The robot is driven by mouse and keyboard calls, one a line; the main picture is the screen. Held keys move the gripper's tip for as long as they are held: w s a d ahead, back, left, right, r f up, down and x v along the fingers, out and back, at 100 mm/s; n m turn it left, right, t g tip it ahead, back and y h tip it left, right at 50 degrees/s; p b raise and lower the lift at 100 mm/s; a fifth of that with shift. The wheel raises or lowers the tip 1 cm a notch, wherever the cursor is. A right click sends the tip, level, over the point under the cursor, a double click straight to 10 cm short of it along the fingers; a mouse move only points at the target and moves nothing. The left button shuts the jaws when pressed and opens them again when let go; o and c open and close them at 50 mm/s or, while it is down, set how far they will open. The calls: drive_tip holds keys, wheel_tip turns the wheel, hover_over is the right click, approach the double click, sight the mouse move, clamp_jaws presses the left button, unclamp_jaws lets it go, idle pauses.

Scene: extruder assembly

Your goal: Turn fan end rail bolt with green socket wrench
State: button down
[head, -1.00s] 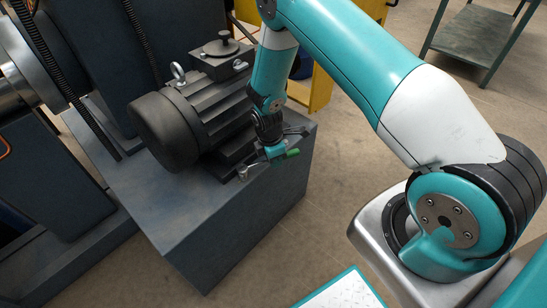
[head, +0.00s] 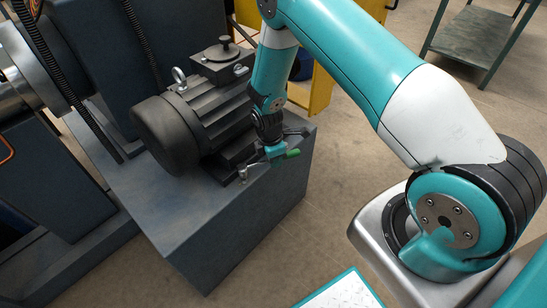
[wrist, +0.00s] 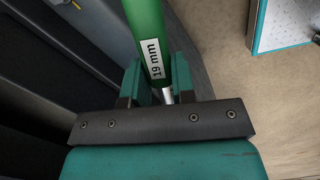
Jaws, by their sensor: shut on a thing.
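The green socket wrench shows in the head view (head: 292,154), its green handle sticking out to the right of my gripper (head: 272,154). In the wrist view the green handle (wrist: 146,35) carries a white "19 mm" label and runs between the fingers of my gripper (wrist: 156,88), which is shut on it. The wrench's metal socket end (head: 243,173) points down at the motor's base rail, near the front edge of the block. The bolt is hidden there, and I cannot tell whether the socket is seated on it. The dark finned motor (head: 197,115) stands just left of my gripper.
The motor sits on a large grey block (head: 190,215) whose top is bare in front of it. Ribbed hoses and dark machinery stand at the left. A yellow frame (head: 322,88) is behind my arm, and a metal table (head: 475,38) stands at the far right.

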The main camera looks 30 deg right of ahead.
wheel_tip(320, 180, up, 13)
drive_tip(key=s+m+p, duration=0.3)
drive_tip(key=m+p, duration=0.3)
drive_tip(key=p, duration=0.4)
drive_tip(key=s+a+f+m+b, duration=0.2)
drive_tip(key=a+f+m+b, duration=0.1)
drive_tip(key=f+b, duration=0.2)
drive_tip(key=s+a+f+m+g+b, duration=0.1)
drive_tip(key=s+a+f+m+b, duration=0.2)
drive_tip(key=f, duration=0.5)
drive_tip(key=shift+s+a+f+m+y+b, duration=0.2)
drive_tip(key=shift+a+f+m+y+b, duration=0.3)
drive_tip(key=shift+b, duration=0.6)
drive_tip(key=shift+r, duration=0.15)
drive_tip(key=shift+f+b, duration=0.7)
drive_tip(key=shift+f, duration=0.35)
drive_tip(key=w+d+n, duration=0.4)
drive_tip(key=d+n, duration=0.1)
drive_tip(key=n, duration=0.3)
drive_tip(key=shift+d+t+h, duration=0.2)
drive_tip(key=shift+t+h, duration=0.1)
drive_tip(key=shift+h, duration=0.1)
